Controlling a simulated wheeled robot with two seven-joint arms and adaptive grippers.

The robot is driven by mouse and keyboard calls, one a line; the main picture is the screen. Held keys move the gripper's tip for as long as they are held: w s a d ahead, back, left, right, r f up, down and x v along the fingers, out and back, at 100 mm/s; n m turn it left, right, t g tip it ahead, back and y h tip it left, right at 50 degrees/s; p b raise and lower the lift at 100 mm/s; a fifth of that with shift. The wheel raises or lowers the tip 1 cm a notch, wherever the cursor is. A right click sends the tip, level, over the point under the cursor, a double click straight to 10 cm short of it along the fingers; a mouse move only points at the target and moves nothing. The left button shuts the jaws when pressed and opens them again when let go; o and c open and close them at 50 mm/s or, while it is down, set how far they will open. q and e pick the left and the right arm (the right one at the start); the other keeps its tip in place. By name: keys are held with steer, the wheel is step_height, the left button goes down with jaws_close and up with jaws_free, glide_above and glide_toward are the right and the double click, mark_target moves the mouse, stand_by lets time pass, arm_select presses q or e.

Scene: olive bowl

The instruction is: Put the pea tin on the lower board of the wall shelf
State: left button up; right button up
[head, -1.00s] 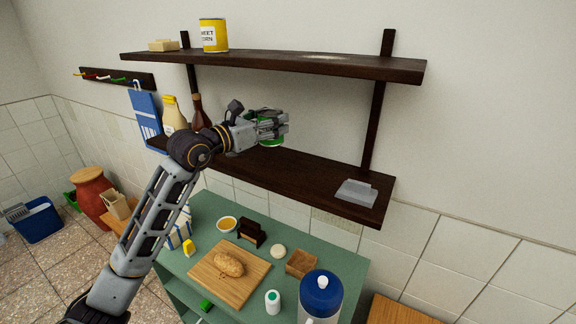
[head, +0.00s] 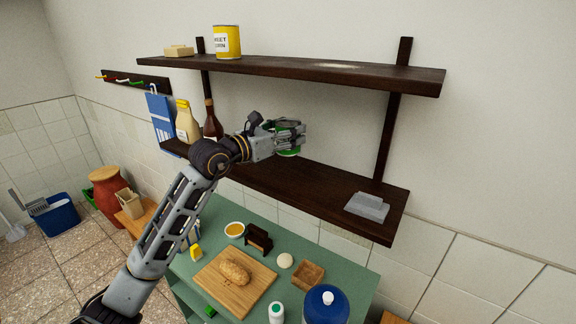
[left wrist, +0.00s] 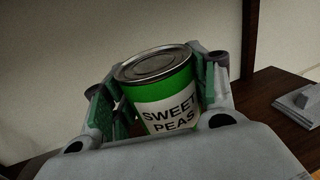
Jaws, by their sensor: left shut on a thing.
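The pea tin (left wrist: 165,95), green with a white "SWEET PEAS" label and a metal lid, is between the fingers of my left gripper (left wrist: 160,108) in the left wrist view. The gripper is shut on it. In the head view my left gripper (head: 285,138) is at the lower board (head: 318,192) of the wall shelf, and only a little green of the tin (head: 289,153) shows behind the fingers. The tin looks upright, slightly tilted in the wrist picture. I cannot tell whether its base touches the board. My right gripper is not in view.
The upper board (head: 300,72) overhangs, holding a sweet corn tin (head: 227,42).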

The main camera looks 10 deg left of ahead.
arm_select(q)
steer(key=shift+f, duration=2.45)
steer(key=shift+f, duration=0.15)
steer(key=shift+f+p, duration=0.45)
steer(key=shift+f, duration=1.25)
steer(key=shift+f, duration=0.15)
steer(key=o, duration=1.2)
steer(key=shift+o, duration=0.2)
steer(key=shift+s, duration=0.1)
